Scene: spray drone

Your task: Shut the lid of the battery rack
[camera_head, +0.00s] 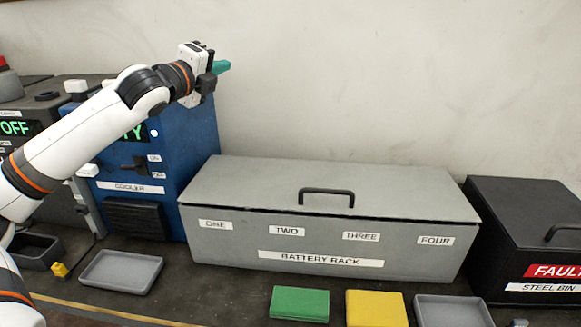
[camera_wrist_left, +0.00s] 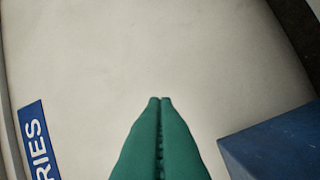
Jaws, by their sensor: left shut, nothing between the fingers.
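The grey battery rack (camera_head: 335,245) stands in the middle of the bench in the head view, labelled ONE to FOUR along its front. Its lid (camera_head: 270,180) lies down over the top, with a thin dark gap along the front edge. A black handle (camera_head: 326,192) sits on the lid near its front. My left gripper (camera_head: 223,67) is raised above the blue cooler, up and left of the lid and apart from it. Its green fingers also show in the left wrist view (camera_wrist_left: 160,100), pressed together and empty. My right gripper is not in view.
The blue cooler (camera_head: 190,150) stands left of the rack, and the black steel bin (camera_head: 525,220) marked FAULT stands close on its right. Grey trays (camera_head: 120,272), a green pad (camera_head: 300,303) and a yellow pad (camera_head: 376,308) lie in front. The space above the lid is clear.

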